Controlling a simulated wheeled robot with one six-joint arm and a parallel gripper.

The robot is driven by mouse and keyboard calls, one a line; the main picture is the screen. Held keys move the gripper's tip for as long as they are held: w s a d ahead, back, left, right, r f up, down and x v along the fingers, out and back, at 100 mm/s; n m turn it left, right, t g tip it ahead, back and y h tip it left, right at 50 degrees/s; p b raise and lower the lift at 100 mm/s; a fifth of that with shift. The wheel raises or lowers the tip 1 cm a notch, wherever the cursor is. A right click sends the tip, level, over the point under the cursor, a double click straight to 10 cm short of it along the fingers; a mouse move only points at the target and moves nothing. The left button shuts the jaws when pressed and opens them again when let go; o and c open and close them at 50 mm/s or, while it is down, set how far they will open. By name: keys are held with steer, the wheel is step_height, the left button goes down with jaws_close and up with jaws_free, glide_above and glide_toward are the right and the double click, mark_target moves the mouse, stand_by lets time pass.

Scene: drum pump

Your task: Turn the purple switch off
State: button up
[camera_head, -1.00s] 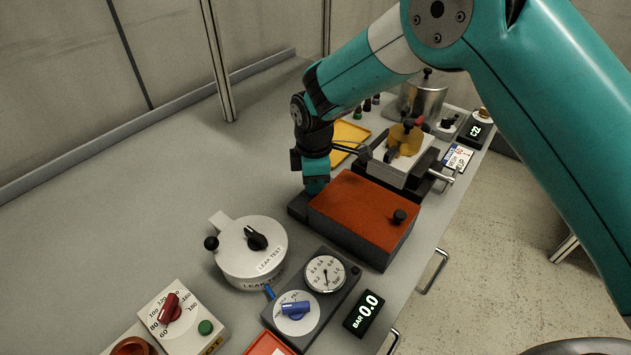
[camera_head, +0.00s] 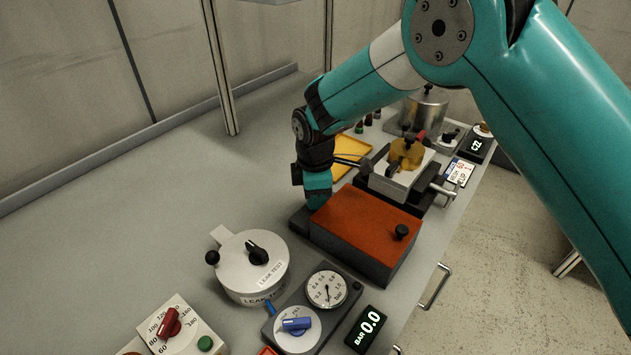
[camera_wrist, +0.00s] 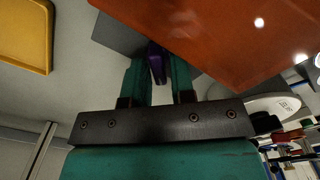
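The purple switch (camera_wrist: 156,62) shows in the wrist view as a narrow dark purple lever on a grey housing beside the orange-red box. My gripper (camera_wrist: 160,72) reaches down to it, with one teal finger on each side of the lever. The fingers are close together; I cannot tell whether both press on the lever. In the head view my gripper (camera_head: 317,203) is at the left end of the orange-red box (camera_head: 366,224), and it hides the switch there.
A yellow tray (camera_head: 346,150) and a clamp fixture with a yellow part (camera_head: 406,153) stand behind. The white leak-test pot (camera_head: 238,277), a gauge box with a blue knob (camera_head: 296,324) and a box with a red knob (camera_head: 169,322) are in front. The table's left side is clear.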

step_height(320, 180, up, 17)
steer(key=b, duration=0.2)
steer(key=shift+r, duration=0.15)
steer(key=s+d+r+m+y, duration=0.2)
steer(key=s+d+r+m, duration=0.3)
steer(key=s+d, duration=0.5)
steer(key=s+d+f+m+y, duration=0.1)
steer(key=s+d+m, duration=0.1)
steer(key=s, duration=0.6)
steer(key=s+d+m+y, duration=0.1)
steer(key=s+d+m, duration=0.2)
steer(key=s, duration=0.6)
steer(key=m, duration=0.2)
steer(key=shift+s+f+m, duration=0.2)
steer(key=shift+f+m, duration=0.1)
steer(key=shift+f, duration=0.1)
